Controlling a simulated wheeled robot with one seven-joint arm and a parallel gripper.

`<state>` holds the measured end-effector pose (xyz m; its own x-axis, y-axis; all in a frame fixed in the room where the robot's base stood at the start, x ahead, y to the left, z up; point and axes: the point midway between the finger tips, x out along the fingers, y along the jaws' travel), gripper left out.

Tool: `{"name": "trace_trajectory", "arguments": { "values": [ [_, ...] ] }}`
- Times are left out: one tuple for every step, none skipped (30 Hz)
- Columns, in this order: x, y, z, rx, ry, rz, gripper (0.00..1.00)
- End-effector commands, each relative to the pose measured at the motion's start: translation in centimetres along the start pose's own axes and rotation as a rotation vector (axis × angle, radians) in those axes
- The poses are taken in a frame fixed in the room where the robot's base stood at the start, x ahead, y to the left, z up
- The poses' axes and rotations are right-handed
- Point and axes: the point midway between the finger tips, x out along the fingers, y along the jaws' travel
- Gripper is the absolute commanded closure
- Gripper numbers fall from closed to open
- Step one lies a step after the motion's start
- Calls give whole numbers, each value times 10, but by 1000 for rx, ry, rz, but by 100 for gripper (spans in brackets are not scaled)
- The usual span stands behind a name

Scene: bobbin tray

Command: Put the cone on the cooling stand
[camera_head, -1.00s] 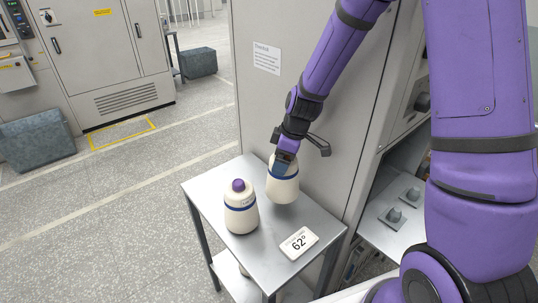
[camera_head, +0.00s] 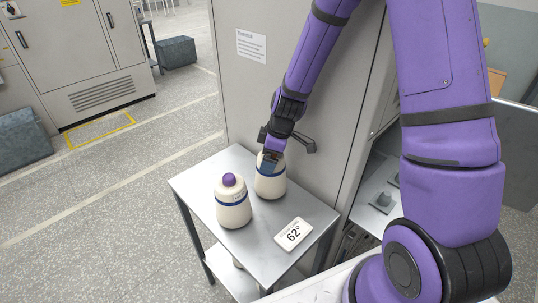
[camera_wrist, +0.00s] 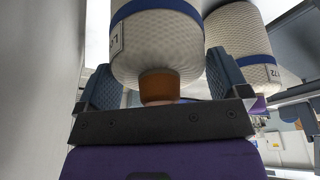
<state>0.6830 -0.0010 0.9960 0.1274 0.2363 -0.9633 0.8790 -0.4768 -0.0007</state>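The cone at my gripper (camera_head: 270,158) is off-white with a blue band (camera_head: 270,180). It stands upright at the back of a grey metal table (camera_head: 283,205), by the cabinet. In the wrist view, its body (camera_wrist: 158,45) and brown tip (camera_wrist: 168,86) lie between my two blue-grey fingers. The fingers flank its upper body, close to both sides. I cannot tell whether they press on it. My gripper hides its top in the head view. A second cone (camera_head: 234,208) with a purple tip stands in front and left; it also shows in the wrist view (camera_wrist: 243,48).
A white card reading 62° (camera_head: 293,234) lies at the table's front right. A tall grey cabinet (camera_head: 250,90) stands right behind the table. A lower shelf with small grey pegs (camera_head: 383,200) is to the right. Open floor (camera_head: 100,210) lies left.

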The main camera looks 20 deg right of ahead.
Motion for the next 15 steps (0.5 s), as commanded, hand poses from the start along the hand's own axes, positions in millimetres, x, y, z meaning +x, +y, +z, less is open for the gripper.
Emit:
{"name": "trace_trajectory", "arguments": {
  "values": [
    [0, 0, 0, 0, 0, 0, 0],
    [0, 0, 0, 0, 0, 0, 0],
    [0, 0, 0, 0, 0, 0, 0],
    [0, 0, 0, 0, 0, 0, 0],
    [0, 0, 0, 0, 0, 0, 0],
    [0, 0, 0, 0, 0, 0, 0],
    [0, 0, 0, 0, 0, 0, 0],
    [-1, 0, 0, 0, 0, 0, 0],
    [-2, 0, -1, 0, 0, 1, 0],
    [-4, 0, -1, 0, 0, 1, 0],
    [-6, 0, -1, 0, 1, 2, 0],
    [-10, 1, -1, 0, 1, 2, 0],
    [-13, 1, -1, 0, 1, 3, 0],
    [-16, 1, -1, 0, 1, 3, 0],
    [-22, 1, -1, -1, 2, 4, 0]
  ]
}}
